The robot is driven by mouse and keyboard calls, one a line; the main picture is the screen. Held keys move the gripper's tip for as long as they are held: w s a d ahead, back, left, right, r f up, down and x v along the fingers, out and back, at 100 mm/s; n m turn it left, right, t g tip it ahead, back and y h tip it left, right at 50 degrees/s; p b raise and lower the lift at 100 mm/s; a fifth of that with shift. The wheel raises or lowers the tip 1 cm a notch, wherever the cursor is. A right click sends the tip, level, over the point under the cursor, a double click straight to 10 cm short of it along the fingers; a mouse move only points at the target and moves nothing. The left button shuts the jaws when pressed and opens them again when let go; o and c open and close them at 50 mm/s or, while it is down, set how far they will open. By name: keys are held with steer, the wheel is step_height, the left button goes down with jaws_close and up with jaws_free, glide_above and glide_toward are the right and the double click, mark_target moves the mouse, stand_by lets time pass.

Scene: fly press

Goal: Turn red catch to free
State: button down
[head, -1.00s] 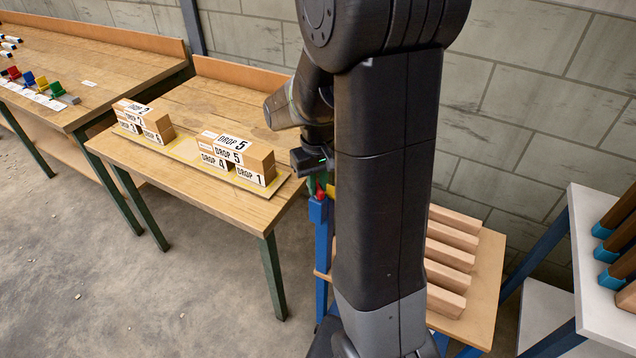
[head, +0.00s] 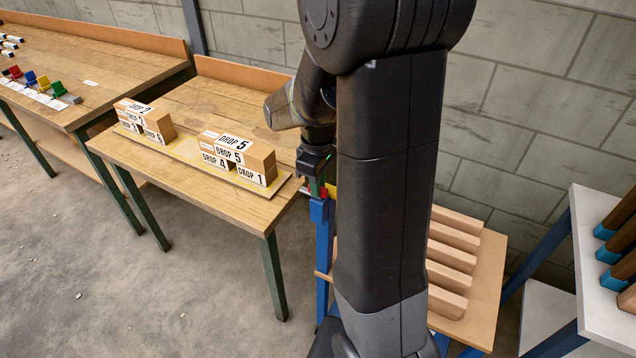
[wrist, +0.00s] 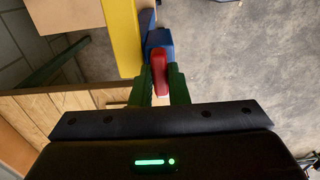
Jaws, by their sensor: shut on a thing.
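The red catch (wrist: 158,72) shows in the wrist view between the two green fingers of my gripper (wrist: 160,82). The fingers are shut on it from both sides. Behind it are the blue post (wrist: 160,42) and a yellow bar (wrist: 121,35). In the head view my gripper (head: 318,186) is at the top of the blue post (head: 320,212), just right of the wooden table. There the catch is mostly hidden by the fingers, and my arm covers much of the press.
The wooden table (head: 200,190) carries stacked blocks labelled DROP (head: 238,157) close to my gripper's left. Several wooden bars (head: 447,262) lie on a shelf right of my arm. A white table (head: 590,260) stands at the far right. Open floor is at the lower left.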

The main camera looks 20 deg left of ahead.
stand_by(0.4)
steer(key=c, duration=1.4)
jaws_free()
step_height(320, 180, up, 14)
steer(key=shift+f, duration=0.2)
step_height(320, 180, down, 14)
steer(key=shift+r, duration=0.15)
